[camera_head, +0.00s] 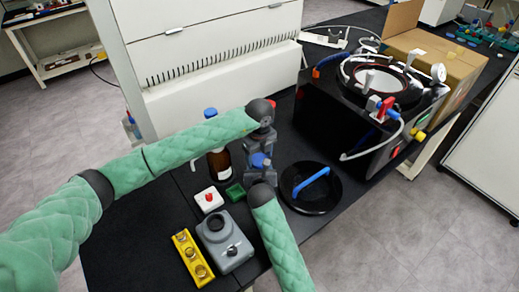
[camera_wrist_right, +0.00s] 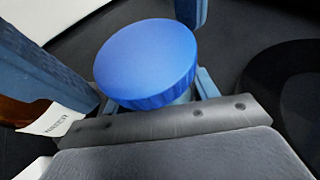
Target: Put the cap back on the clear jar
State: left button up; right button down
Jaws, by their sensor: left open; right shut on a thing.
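The blue cap (camera_head: 259,160) sits between my two grippers in the head view. In the right wrist view the cap (camera_wrist_right: 148,58) is large and close, seemingly resting on top of the clear jar (camera_wrist_right: 183,97). Only a sliver of the jar shows below the rim, so how well the cap is seated cannot be told. My right gripper (camera_head: 262,174) is shut on the jar, below the cap. My left gripper (camera_head: 261,146) is open just above; its blue fingers stand apart on either side of the cap in the right wrist view.
A brown bottle (camera_head: 219,162) with a blue cap stands just left of the grippers. A black lid (camera_head: 316,198) with a blue handle lies right. A grey device (camera_head: 225,240), yellow vial rack (camera_head: 190,255), red-button box (camera_head: 208,199) and green tray (camera_head: 235,192) lie nearby. The freeze dryer (camera_head: 340,120) stands behind right.

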pick_arm(q)
jog(key=shift+f, duration=0.2)
jog(key=shift+c, duration=0.5)
jog(key=c, duration=0.7)
jog(key=o, duration=1.1)
jog(key=shift+r, duration=2.25)
jog(key=o, duration=0.4)
